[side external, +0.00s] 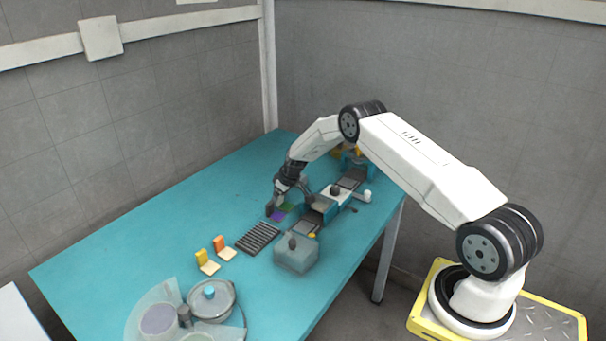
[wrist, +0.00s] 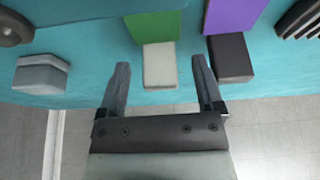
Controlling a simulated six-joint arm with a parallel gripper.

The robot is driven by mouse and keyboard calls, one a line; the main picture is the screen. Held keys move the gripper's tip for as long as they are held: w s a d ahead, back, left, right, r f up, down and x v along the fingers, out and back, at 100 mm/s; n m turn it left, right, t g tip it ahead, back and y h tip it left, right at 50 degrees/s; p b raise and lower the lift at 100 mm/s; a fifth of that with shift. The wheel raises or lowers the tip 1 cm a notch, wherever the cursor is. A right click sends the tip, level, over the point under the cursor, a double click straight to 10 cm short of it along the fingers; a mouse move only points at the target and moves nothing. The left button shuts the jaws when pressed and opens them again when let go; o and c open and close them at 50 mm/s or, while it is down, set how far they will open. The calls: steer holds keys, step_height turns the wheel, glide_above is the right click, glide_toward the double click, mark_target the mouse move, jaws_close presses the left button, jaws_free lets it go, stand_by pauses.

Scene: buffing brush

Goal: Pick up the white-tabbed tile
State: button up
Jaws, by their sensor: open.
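The white-tabbed tile has a green plate (wrist: 155,26) with a pale white block-shaped tab (wrist: 159,66) facing me in the wrist view. Its green also shows small in the side view (side external: 287,207), partly behind my arm's end. My gripper (wrist: 160,62) is open and empty. In the wrist view its fingers appear on either side of the white tab, with gaps both sides; I cannot tell whether they are down at its height. A purple tile (wrist: 235,12) with a dark tab (wrist: 231,57) lies just right of it, its tab near the right finger.
A grey block (wrist: 40,76) is at the left in the wrist view. The table's back left (side external: 180,200) is clear.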

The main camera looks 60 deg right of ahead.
stand_by(0.4)
jaws_close()
steer(key=shift+r, duration=0.1)
steer(key=shift+r, duration=1.65)
steer(key=s+a+r, duration=0.2)
steer(key=s+r, duration=0.2)
steer(key=s, duration=0.2)
steer(key=s+a+r, duration=0.2)
steer(key=s+r, duration=0.3)
steer(key=s, duration=0.2)
steer(key=shift+a+r, duration=0.25)
steer(key=shift+a, duration=0.1)
